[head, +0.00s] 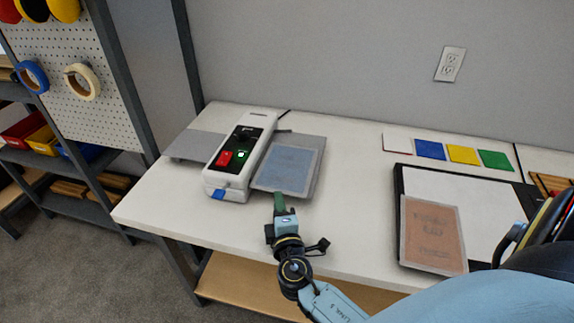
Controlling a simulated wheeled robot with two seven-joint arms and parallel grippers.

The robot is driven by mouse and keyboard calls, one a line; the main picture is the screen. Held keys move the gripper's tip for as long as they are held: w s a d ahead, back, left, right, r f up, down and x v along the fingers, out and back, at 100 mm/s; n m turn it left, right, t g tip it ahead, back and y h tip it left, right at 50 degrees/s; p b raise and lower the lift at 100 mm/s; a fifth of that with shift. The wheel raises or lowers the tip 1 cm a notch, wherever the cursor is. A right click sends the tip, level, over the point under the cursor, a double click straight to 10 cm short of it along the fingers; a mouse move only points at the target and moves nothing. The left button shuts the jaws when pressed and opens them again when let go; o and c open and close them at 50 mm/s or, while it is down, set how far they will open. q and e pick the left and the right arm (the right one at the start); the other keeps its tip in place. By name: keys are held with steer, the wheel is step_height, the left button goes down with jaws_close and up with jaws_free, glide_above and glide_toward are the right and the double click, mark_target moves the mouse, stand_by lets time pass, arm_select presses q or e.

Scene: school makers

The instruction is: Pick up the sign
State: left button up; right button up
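Two sign-like sheets are in view, and I cannot read the print on either. A blue sheet (288,168) lies on the grey plate at the right side of a white machine (232,185). A brown-orange sheet (433,235) in a pale border lies at the right, over the front of a black-edged board. My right gripper (279,197) points away from me, just in front of the blue sheet's near edge. Its fingers show as one narrow dark-green shape, so whether they are apart or touching the sheet is unclear. My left gripper is not in view.
The machine has a red button and a green-lit one. Several colour cards, including a blue card (430,150), lie at the back of the white table (350,220). Dark upright items stand at the far right. A shelf rack (70,165) with bins stands left.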

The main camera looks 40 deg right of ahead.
steer(key=x, duration=0.3)
jaws_close()
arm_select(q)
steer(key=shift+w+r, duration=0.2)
